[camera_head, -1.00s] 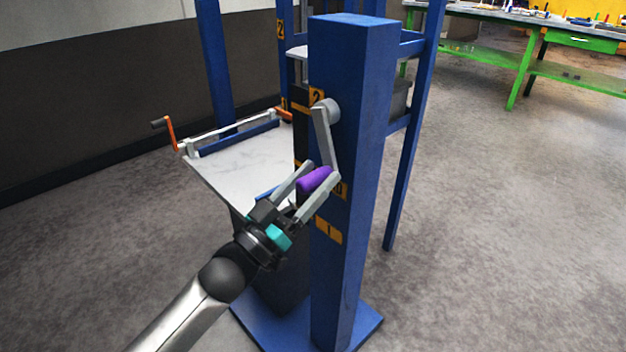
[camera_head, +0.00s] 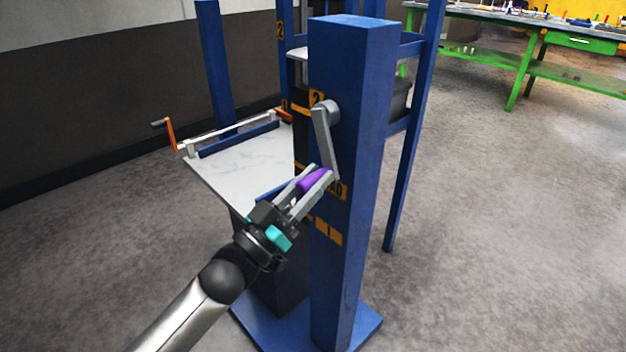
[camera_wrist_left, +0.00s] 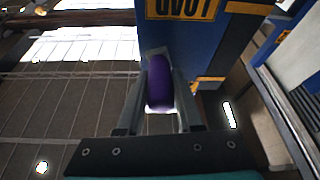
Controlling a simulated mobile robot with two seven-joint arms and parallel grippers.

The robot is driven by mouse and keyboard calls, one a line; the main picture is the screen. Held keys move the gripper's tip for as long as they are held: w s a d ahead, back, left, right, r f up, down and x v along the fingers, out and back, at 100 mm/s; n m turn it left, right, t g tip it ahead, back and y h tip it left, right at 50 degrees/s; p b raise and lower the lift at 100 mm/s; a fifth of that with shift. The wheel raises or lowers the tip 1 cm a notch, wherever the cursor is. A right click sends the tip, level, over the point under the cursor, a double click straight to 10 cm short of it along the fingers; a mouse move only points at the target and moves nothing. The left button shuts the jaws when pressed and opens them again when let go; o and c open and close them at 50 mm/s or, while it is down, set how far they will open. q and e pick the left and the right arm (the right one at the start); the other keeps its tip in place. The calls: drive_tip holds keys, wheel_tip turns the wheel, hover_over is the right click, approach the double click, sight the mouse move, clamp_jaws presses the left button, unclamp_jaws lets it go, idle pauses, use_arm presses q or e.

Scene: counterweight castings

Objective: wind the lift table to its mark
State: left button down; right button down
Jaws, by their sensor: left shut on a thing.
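The purple crank handle (camera_head: 312,181) sits at the lower end of a grey crank arm (camera_head: 323,138) on the blue post (camera_head: 352,190). My left gripper (camera_head: 318,178) is shut on the handle, with one finger on each side. In the left wrist view the purple handle (camera_wrist_left: 159,84) lies between the two fingers (camera_wrist_left: 160,95). The lift table (camera_head: 240,168), a pale marbled plate, is left of the post, at a low height. Orange number labels (camera_head: 328,233) mark the post; my gripper partly covers one. My right gripper is not in view.
A blue rack (camera_head: 410,120) rises behind the post. A green workbench (camera_head: 530,66) with small items is at the back right. The floor on the right is clear.

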use_arm(q)
drive_tip(key=shift+a+m, duration=0.1)
drive_tip(key=shift+m, duration=0.2)
idle(0.7)
drive_tip(key=shift+w+a+f, duration=0.1)
drive_tip(key=shift+w, duration=0.05)
